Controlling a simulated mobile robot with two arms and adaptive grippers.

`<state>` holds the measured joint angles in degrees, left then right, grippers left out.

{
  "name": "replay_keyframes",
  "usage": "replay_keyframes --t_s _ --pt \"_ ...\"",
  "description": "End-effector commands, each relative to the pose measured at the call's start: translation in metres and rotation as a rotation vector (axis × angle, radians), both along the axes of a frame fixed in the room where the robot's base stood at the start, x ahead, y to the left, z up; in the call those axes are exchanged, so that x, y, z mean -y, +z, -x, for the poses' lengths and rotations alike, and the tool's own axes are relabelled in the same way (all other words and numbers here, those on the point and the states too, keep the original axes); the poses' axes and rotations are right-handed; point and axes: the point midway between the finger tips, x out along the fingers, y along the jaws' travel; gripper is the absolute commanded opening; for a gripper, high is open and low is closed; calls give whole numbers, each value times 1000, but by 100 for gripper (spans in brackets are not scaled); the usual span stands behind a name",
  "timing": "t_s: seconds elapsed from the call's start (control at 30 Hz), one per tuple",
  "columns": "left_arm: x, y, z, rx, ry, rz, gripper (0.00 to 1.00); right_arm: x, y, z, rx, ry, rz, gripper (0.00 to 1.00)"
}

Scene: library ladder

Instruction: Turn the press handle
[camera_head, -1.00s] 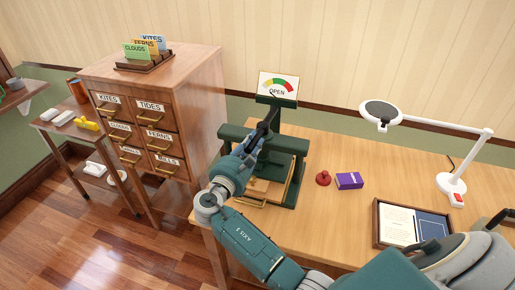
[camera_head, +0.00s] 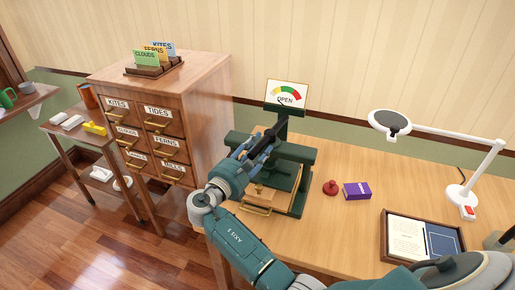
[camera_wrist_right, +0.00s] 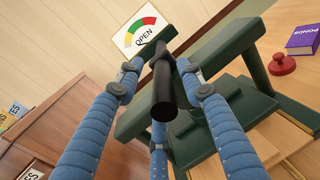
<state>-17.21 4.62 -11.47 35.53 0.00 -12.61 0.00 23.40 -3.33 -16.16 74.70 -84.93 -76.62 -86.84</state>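The dark green press (camera_head: 301,163) stands on the desk's left end. The black press handle (camera_wrist_right: 163,85) points toward the wrist camera. My right gripper (camera_head: 256,143) is at the handle. In the wrist view its blue fingers (camera_wrist_right: 160,72) straddle the handle, with small gaps seen on both sides; contact is not clear. A wooden board with a brass pull (camera_head: 257,210) is at the press's base. My left gripper is not in view.
A red knobbed object (camera_head: 330,188) and a purple box (camera_head: 357,191) lie right of the press. A framed document (camera_head: 383,240) and a white lamp (camera_head: 468,195) are farther right.

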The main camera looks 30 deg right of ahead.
Motion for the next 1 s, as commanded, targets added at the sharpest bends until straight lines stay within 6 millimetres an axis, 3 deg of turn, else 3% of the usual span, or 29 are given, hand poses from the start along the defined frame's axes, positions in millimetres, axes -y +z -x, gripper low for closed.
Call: replay_keyframes --t_s 0.23,0.63,1.0 --pt "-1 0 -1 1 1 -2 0 -9 -3 5 -3 1 -4 38" --pt "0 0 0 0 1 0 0 -60 -1 35 -1 2 -2 38" --pt "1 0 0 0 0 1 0 -65 -1 38 0 0 0 38"
